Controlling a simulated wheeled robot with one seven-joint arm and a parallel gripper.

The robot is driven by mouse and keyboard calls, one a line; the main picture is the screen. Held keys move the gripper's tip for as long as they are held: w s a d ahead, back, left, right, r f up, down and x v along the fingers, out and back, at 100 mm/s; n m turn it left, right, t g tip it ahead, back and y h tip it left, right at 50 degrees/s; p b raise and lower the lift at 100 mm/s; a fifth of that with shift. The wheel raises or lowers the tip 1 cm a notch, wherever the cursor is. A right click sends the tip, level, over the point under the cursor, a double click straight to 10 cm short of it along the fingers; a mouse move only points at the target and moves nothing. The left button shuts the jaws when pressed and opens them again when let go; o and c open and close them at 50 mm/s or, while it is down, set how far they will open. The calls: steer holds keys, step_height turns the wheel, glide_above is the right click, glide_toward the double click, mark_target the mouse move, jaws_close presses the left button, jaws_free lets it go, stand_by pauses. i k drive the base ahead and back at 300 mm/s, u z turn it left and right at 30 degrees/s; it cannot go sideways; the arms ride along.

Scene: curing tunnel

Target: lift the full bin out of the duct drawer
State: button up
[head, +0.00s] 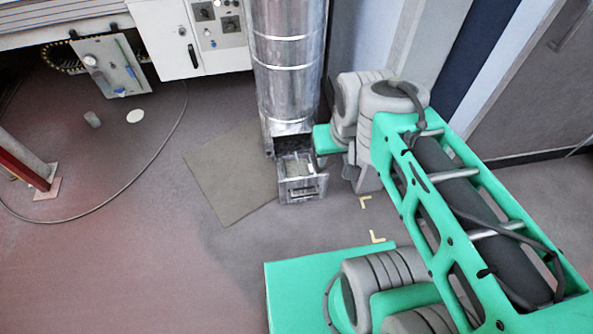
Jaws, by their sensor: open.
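The duct is a tall shiny metal cylinder (287,85) standing on the floor at the upper middle of the head view. Its drawer (303,191) is pulled out at the foot, towards me, with a handle on its front. A small grey bin (296,166) appears to sit inside the drawer; its contents look greyish, but it is too small to tell bin edge from drawer edge. My green and grey arm reaches up on the right, and its far links stand just right of the duct and drawer. I cannot make out my gripper's fingers.
A tan mat (232,180) lies left of the drawer. Yellow corner marks (366,201) are on the floor to its right. A white control cabinet (195,35) stands at the upper left.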

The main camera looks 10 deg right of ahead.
mark_target(295, 165)
steer(key=k, duration=1.1)
steer(key=u, duration=0.65)
steer(key=i, duration=0.4)
steer(key=u, duration=0.8)
steer(key=i, duration=1.35)
steer(key=u, duration=0.35)
steer(key=i, duration=1.3)
steer(key=z, duration=0.8)
steer(key=i, duration=0.7)
steer(key=z, duration=1.55)
steer(key=i, duration=1)
steer(key=z, duration=0.4)
